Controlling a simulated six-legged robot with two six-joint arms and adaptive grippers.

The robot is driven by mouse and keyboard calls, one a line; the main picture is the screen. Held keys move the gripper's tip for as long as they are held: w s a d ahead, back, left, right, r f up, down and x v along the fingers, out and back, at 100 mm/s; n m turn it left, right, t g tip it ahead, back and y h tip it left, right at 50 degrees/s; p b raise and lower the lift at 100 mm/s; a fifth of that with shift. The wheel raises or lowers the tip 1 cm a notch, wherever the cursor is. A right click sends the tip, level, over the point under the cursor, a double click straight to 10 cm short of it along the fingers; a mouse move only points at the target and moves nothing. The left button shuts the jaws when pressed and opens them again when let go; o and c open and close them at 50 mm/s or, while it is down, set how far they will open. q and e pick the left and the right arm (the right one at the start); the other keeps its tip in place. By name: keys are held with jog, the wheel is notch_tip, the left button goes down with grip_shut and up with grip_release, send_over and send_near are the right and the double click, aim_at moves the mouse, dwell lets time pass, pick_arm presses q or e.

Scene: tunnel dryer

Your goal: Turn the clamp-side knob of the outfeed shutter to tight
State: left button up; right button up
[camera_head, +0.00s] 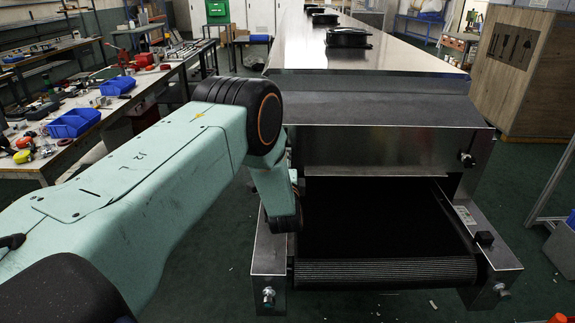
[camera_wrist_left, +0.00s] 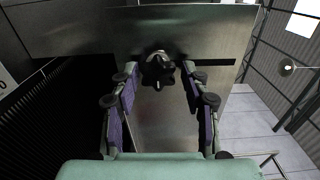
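A black lobed knob (camera_wrist_left: 158,72) sits on a bright metal plate of the outfeed shutter (camera_wrist_left: 190,32) in the left wrist view. My left gripper (camera_wrist_left: 162,86) is open, its two purple-padded fingers apart on either side of the knob. I cannot tell whether the pads touch it. In the head view my left arm reaches to the left side of the dryer's outfeed and hides this knob and the gripper's fingers. A second knob (camera_head: 466,158) shows at the right end of the shutter (camera_head: 385,150) there. My right gripper is not in view.
The dark conveyor belt (camera_head: 385,220) runs out below the shutter, between metal side rails. Another small knob sits on the left rail's end (camera_head: 268,297). A bench (camera_head: 130,95) with blue bins stands at the left, a wooden crate (camera_head: 525,75) at the right. The floor in front is mostly clear.

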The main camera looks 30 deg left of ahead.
pick_arm(q)
jog(key=shift+o, duration=1.2)
jog(key=shift+f, duration=0.1)
jog(key=shift+d, duration=0.15)
jog(key=v, duration=1.2)
jog(key=shift+s, duration=0.1)
